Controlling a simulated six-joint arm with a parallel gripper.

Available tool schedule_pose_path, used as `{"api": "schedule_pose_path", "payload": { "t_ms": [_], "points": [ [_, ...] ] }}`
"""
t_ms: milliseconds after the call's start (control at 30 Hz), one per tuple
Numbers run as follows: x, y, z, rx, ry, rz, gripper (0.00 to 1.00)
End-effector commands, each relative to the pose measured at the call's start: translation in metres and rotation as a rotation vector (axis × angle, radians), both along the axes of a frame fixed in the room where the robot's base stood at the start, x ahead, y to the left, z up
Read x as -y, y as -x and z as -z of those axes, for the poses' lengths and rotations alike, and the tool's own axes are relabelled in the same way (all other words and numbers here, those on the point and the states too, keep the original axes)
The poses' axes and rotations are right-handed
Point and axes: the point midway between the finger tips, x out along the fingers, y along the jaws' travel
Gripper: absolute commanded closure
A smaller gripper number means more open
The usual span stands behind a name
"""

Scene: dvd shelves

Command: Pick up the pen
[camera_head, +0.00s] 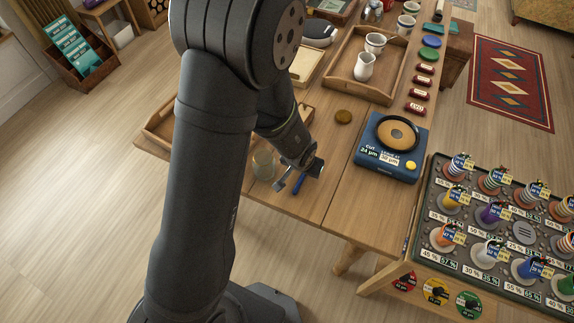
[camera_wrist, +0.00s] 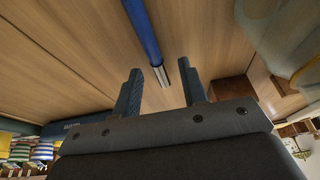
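A blue pen (camera_head: 299,184) with a silvery end lies on the wooden table (camera_head: 311,205) near its front edge. In the wrist view the pen (camera_wrist: 143,30) runs down from the top edge, and its silvery end appears between my fingertips. My gripper (camera_head: 298,179) is low over the table at the pen. In the wrist view my gripper (camera_wrist: 162,78) is open, with a finger on either side of the pen's end and a gap to each. I cannot tell the height between the fingers and the pen.
A clear glass jar (camera_head: 263,166) stands just left of my gripper, partly behind my arm. A blue grinder-like device (camera_head: 389,167) with a round top stands to the right.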

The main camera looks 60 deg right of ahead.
Motion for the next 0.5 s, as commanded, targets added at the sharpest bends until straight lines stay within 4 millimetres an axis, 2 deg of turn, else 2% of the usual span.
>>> {"api": "schedule_pose_path", "payload": {
  "t_ms": [167,233,400,500],
  "points": [
    [0.004,-0.008,-0.042,0.028,-0.074,-0.017,0.61],
    [0.003,-0.010,-0.066,0.034,-0.120,-0.023,0.61],
    [-0.009,-0.010,-0.122,0.021,-0.236,-0.022,0.61],
    [-0.018,-0.007,-0.146,0.006,-0.288,-0.014,0.61]
  ]
}}
